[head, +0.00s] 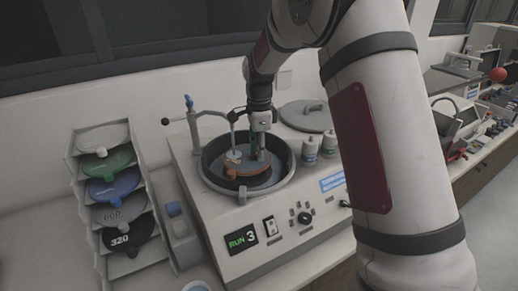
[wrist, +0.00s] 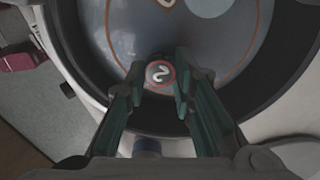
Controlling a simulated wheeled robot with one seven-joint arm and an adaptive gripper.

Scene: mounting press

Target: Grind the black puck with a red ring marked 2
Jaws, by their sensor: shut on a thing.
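The black puck with a red ring marked 2 (wrist: 161,74) is between my fingertips in the wrist view, its marked face toward the camera. My gripper (wrist: 157,82) is shut on it and holds it over the grinding disc (wrist: 110,40). In the head view, my gripper (head: 262,152) reaches down into the grinder's bowl (head: 283,181). The disc there (head: 252,186) has an orange-brown rim. The puck's underside is hidden, so I cannot tell whether it touches the disc. The grinder's display (head: 241,238) reads RUN 3.
A rack (head: 95,225) of several discs, two marked 600 and 320, stands left of the grinder. A thin water spout (head: 194,125) rises behind the bowl. Two small bottles (head: 310,151) and a round lid (head: 307,115) sit right of the bowl. A knob (head: 304,217) is on the front panel.

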